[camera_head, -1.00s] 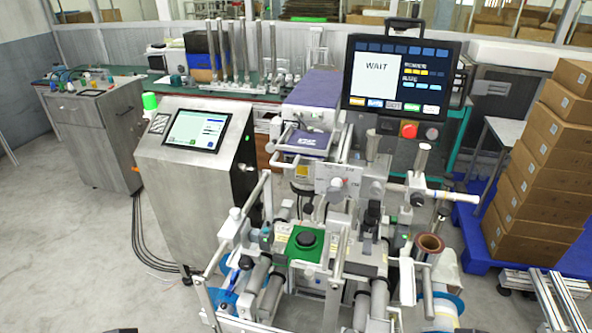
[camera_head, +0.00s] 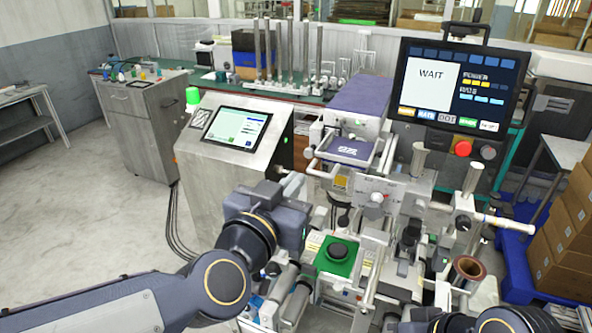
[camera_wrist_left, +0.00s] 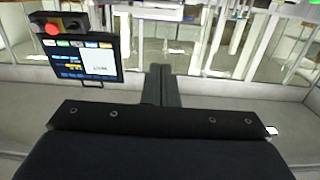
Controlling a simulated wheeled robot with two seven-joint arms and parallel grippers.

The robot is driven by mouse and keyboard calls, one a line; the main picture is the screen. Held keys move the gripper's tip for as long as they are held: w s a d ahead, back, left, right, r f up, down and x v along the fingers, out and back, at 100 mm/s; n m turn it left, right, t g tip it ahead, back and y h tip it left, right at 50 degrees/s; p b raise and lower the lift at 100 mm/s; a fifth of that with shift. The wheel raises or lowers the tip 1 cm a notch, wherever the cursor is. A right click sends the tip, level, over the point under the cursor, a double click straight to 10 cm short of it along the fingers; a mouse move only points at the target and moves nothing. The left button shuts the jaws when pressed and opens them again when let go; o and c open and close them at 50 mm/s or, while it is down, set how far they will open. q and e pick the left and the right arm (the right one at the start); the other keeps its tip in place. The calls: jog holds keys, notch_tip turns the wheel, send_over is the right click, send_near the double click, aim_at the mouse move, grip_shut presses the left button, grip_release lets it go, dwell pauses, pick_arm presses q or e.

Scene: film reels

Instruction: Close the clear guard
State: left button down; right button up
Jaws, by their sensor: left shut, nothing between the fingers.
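The labelling machine (camera_head: 375,195) stands in front of me in the head view, with rollers, posts and a green block with a black knob (camera_head: 338,251). I cannot make out the clear panel of the guard; pale metal bars stand around the rollers, partly hidden by my left arm. My left gripper (camera_head: 287,203) is over the machine's left side, between the steel cabinet and the green block. In the left wrist view its fingers (camera_wrist_left: 163,82) are together, with nothing between them. My right gripper is out of view; only dark arm parts show at the bottom right.
A steel cabinet (camera_head: 232,150) with a touch screen and green lamp stands left of the machine. A monitor (camera_head: 455,85) reading WAIT is above right, with a red button below. Cardboard boxes (camera_head: 568,235) are stacked at the right. The floor at left is clear.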

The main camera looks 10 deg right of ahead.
pick_arm(q)
send_over(315, 174)
jog(key=d+v, duration=0.1)
jog(key=v, duration=0.3)
jog(key=shift+w+d+f+b, duration=0.15)
jog(key=shift+f+b, duration=0.1)
jog(key=shift+f, duration=0.5)
jog(key=shift+w+d+f+b, duration=0.15)
jog(key=shift+f+b, duration=0.1)
jog(key=shift+f, duration=0.55)
jog(key=shift+w+a+f+b, duration=0.15)
jog(key=shift+f+b, duration=0.1)
jog(key=shift+f, duration=0.5)
jog(key=shift+d+f, duration=0.1)
notch_tip(315, 174, down, 13)
jog(key=b, duration=1.1)
jog(key=shift+f, duration=0.2)
